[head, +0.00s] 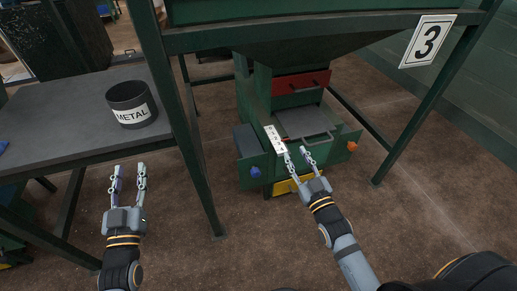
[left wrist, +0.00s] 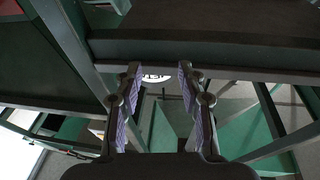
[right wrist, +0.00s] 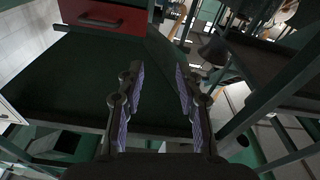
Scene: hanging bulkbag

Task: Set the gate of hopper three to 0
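Hopper three stands ahead as a green frame and bin, marked by a white "3" sign (head: 427,41). Under its bin is a grey sliding gate plate (head: 302,122) with a bar handle at its front. A white marked scale strip (head: 275,139) lies along the plate's left side; its marks are too small to read. My right gripper (head: 296,151) is open and empty, close to the front of the gate and left of the handle in the picture. Its fingers also show apart in the right wrist view (right wrist: 158,75). My left gripper (head: 129,168) is open and empty, beside the grey table.
A red panel with a handle (head: 301,83) is above the gate. A blue knob (head: 255,172) and an orange knob (head: 352,146) flank the housing, with a yellow part (head: 298,183) below. A "METAL" bin (head: 132,103) stands on the grey table (head: 60,115). Green posts frame the hopper.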

